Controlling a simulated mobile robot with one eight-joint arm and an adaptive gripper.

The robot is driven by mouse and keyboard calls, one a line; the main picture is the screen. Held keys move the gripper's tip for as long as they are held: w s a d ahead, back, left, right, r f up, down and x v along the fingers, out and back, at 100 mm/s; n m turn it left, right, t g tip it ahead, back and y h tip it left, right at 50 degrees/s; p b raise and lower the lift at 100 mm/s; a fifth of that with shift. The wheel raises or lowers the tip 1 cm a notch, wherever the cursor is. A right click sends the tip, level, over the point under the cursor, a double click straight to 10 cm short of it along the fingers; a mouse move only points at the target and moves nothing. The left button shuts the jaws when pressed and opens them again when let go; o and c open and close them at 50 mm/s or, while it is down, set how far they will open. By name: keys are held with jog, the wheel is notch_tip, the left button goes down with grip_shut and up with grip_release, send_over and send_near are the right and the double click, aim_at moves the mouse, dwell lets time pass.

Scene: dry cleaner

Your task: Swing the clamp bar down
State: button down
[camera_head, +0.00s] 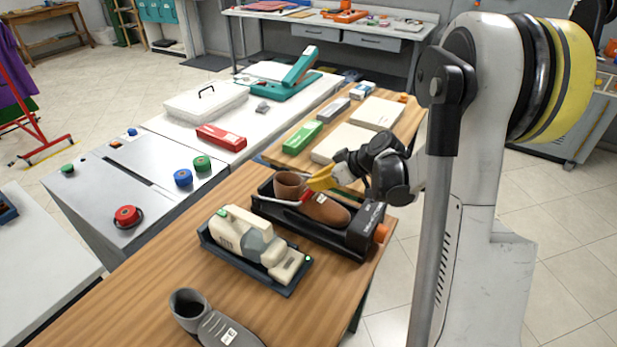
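A black cradle device (273,208) stands on the wooden table and holds a brown boot (325,211). A thin pale bar (272,201) with a red end (305,197) crosses over the boot, and looks like the clamp bar. My gripper (318,184), with yellow fingers, is just above the boot, close to the red end. I cannot tell whether it touches the bar or whether its fingers are open or shut. My gripper and wrist hide part of the boot and cradle.
A beige machine (240,236) on a dark tray stands in front of the cradle, and a grey boot (205,320) is nearer. An orange knob (381,233) is at the cradle's right end. Boxes (302,136) lie behind. A teal device (285,83) has a raised arm.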

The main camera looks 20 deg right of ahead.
jog(key=shift+s+d+f+b, duration=0.1)
jog(key=shift+s+f+b, duration=0.15)
jog(key=shift+f, duration=0.3)
jog(key=shift+s+d+f+b, duration=0.1)
jog(key=shift+f+b, duration=0.2)
jog(key=shift+f, duration=0.2)
